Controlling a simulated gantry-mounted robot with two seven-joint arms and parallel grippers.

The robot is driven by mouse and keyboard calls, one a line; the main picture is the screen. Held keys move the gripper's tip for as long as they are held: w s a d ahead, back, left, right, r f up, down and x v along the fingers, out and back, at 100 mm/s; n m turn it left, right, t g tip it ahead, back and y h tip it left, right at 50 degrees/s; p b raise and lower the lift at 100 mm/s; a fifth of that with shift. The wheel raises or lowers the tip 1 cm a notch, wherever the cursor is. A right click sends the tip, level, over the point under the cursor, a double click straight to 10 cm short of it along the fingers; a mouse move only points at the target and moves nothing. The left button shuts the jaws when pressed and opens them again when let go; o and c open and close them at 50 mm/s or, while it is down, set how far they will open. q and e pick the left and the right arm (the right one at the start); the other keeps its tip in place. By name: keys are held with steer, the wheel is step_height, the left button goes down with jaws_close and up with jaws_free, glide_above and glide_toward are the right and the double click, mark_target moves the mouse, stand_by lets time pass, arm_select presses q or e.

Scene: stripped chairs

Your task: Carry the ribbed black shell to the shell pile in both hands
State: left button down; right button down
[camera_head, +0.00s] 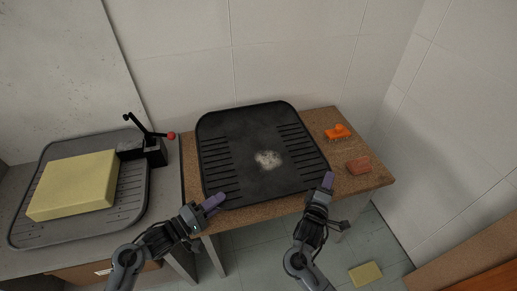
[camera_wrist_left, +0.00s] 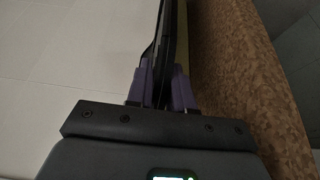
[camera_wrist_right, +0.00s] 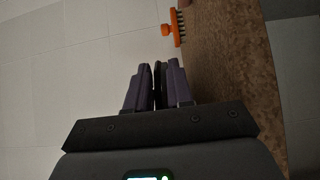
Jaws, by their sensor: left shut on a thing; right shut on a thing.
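The ribbed black shell (camera_head: 240,155) lies over the brown tabletop in the head view, with ribs along both sides and a pale patch in its middle. My left gripper (camera_head: 214,201) is shut on the shell's near left edge; the left wrist view shows the thin dark shell (camera_wrist_left: 168,45) between its purple fingers (camera_wrist_left: 160,85). My right gripper (camera_head: 327,181) is shut on the near right edge; the right wrist view shows the shell's edge (camera_wrist_right: 158,80) between the fingers (camera_wrist_right: 157,85). I cannot tell whether the shell touches the tabletop.
An orange brush (camera_head: 338,132) and a reddish block (camera_head: 358,165) lie right of the shell on the brown table (camera_head: 372,180). A yellow pad (camera_head: 365,273) lies on the floor.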

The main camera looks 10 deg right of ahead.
arm_select(q)
steer(key=shift+r, duration=0.15)
arm_select(e)
steer(key=shift+r, duration=0.1)
